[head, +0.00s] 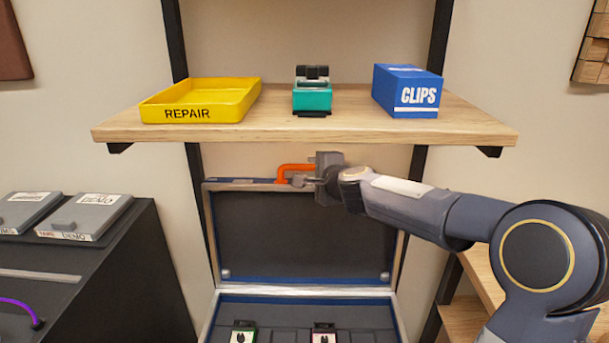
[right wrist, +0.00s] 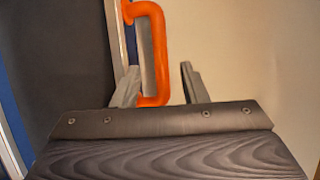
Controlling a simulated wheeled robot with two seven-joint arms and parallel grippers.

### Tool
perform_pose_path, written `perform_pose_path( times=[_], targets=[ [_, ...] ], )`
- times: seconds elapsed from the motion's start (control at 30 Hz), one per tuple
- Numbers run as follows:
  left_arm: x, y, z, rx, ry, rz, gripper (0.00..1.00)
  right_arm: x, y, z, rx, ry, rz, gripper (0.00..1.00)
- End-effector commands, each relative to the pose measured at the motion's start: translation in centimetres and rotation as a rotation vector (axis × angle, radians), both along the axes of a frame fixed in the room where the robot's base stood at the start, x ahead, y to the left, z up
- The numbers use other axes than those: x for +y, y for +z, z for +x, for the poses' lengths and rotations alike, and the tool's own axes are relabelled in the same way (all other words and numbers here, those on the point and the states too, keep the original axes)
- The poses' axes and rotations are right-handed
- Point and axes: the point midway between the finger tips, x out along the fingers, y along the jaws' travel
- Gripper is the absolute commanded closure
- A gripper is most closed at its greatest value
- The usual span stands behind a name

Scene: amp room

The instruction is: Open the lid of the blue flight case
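The blue flight case (head: 300,294) stands below the shelf with its lid (head: 300,235) raised, close to upright. The lid's dark inside faces me. An orange handle (head: 296,170) is at the lid's top edge; it also shows in the right wrist view (right wrist: 160,50). My right gripper (head: 312,180) is at this handle. In the right wrist view its two fingers (right wrist: 160,86) are apart, with the end of the handle between them and a gap beside the right finger. My left gripper is not in view.
A wooden shelf (head: 300,130) above the lid holds a yellow REPAIR tray (head: 160,112), a teal device (head: 312,96) and a blue CLIPS box (head: 407,90). Small pedals (head: 243,333) sit in the case. A dark stand (head: 130,275) with grey DEMO boxes (head: 85,216) is on the left.

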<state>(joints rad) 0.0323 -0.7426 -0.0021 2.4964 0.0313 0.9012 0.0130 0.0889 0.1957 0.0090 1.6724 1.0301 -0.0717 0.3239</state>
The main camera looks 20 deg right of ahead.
Motion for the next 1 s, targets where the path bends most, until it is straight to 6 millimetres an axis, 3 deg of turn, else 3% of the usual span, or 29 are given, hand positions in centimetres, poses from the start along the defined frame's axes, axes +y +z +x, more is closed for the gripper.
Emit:
perform_pose_path(
  times=[0.4,0.77,1.0],
  targets=[
    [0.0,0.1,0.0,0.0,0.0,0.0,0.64,-0.1,-1.7,5.8,0.002,0.005,-0.002,0.6],
    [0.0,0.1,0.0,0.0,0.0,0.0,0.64,-0.2,-1.9,6.4,0.001,0.005,-0.004,0.6],
    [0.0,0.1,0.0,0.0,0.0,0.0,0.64,-0.1,-1.9,6.4,0.001,0.006,-0.005,0.89]
  ],
)
